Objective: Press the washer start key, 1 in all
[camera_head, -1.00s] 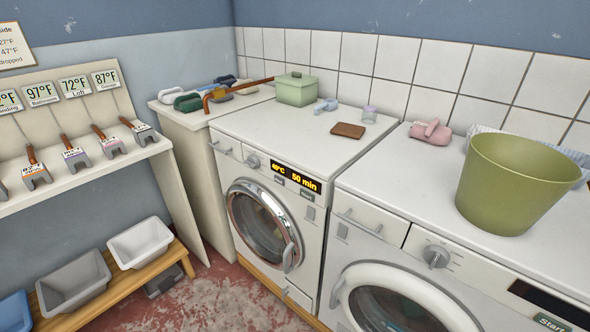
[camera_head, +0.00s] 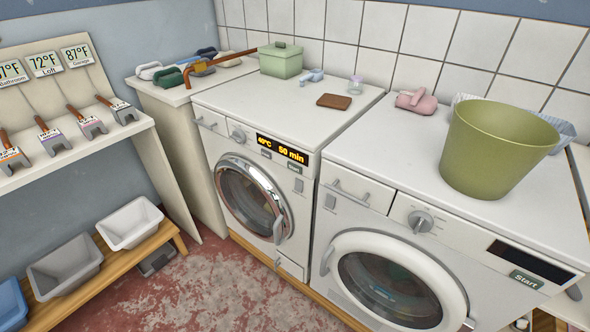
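Two white front-loading machines stand side by side. The right machine (camera_head: 350,225) has a round knob, a dark blank display (camera_head: 530,262) and a dark key labelled "Start" (camera_head: 526,279) at the right end of its front panel. The left machine (camera_head: 215,140) has a lit display (camera_head: 282,150) reading 40°C and 50 min, with two small keys under it whose labels are too small to read surely. Both round doors look shut. Neither of my grippers is in view.
An olive bucket (camera_head: 495,150) and a pink item (camera_head: 416,102) stand on the right machine. A green box (camera_head: 281,60) and a brown block (camera_head: 334,101) are on the left one. Tubs (camera_head: 130,222) sit on a low wooden bench at left. The floor (camera_head: 215,285) in front is clear.

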